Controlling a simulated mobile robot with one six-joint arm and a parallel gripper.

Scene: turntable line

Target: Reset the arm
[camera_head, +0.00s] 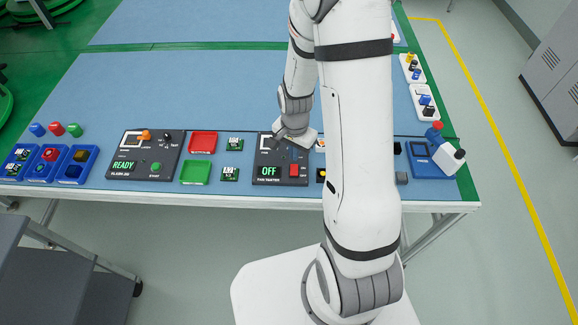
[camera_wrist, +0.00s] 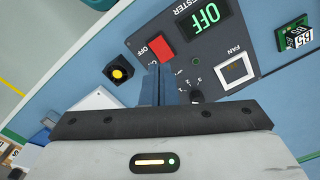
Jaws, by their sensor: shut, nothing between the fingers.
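My gripper (camera_wrist: 160,70) is shut and empty in the wrist view, its two blue-grey fingers together. The fingertips appear over the dark fan tester panel (camera_wrist: 205,65), just beside its red switch (camera_wrist: 161,48). Whether they touch the panel I cannot tell. The panel's green display (camera_wrist: 206,15) reads OFF. A round knob (camera_wrist: 196,95) and a white-framed fan socket (camera_wrist: 236,71) are to the right of the fingers. In the head view my arm reaches down to the fan tester (camera_head: 262,181) and hides the area to its right.
On the blue table (camera_head: 200,90) stand another tester reading READY (camera_head: 145,170), a red tray (camera_head: 203,142), a green tray (camera_head: 195,172) and small green boards (camera_head: 229,174). Blue bins (camera_head: 78,164) are at left, and a blue device (camera_head: 432,160) is at right.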

